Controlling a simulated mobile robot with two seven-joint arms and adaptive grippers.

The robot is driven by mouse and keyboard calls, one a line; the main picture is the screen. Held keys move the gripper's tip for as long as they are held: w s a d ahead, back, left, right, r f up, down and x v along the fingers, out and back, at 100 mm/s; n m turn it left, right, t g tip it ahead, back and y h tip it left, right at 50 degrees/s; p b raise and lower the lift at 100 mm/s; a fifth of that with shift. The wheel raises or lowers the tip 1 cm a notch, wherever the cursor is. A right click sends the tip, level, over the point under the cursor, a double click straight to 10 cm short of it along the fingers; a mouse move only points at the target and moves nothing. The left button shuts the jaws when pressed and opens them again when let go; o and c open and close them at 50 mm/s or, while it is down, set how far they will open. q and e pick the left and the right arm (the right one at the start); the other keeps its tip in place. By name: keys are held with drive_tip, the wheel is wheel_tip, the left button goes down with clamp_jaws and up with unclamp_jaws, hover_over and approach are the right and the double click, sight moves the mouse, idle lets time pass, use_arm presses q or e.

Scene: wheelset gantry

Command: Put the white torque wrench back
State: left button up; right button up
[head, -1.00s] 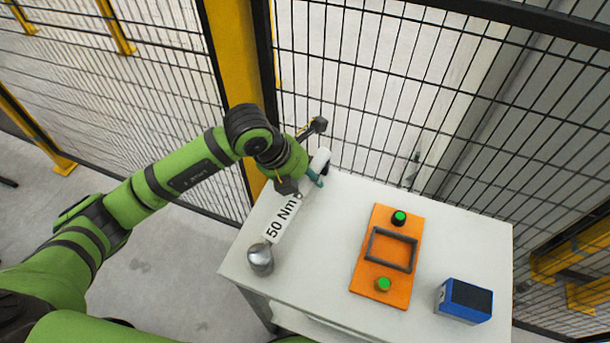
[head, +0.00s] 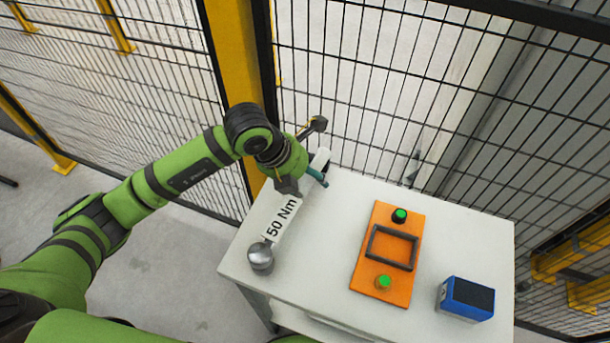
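The white torque wrench (head: 283,218), marked "50 Nm", lies along the left edge of the white table. Its round silver head (head: 260,256) is toward the front left. Its far end shows white beside my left gripper (head: 302,157), with a short teal part sticking out to the right. My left gripper is over that far end, its two dark fingers spread wide apart. The wrench's middle handle section is partly hidden by the gripper, and I cannot tell whether they touch. My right gripper is not in view.
The white table (head: 325,262) also holds an orange plate (head: 362,266) with a dark frame and two green-topped knobs, and a blue box (head: 465,299) at the right. A black mesh fence (head: 350,90) with a yellow post (head: 232,60) stands close behind the table.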

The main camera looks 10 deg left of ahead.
use_arm(q)
drive_tip(key=shift+r, duration=0.1)
drive_tip(key=v, duration=1.1)
drive_tip(key=shift+s+a+r, duration=0.15)
drive_tip(key=shift+s+r, duration=0.05)
drive_tip(key=shift+r, duration=0.15)
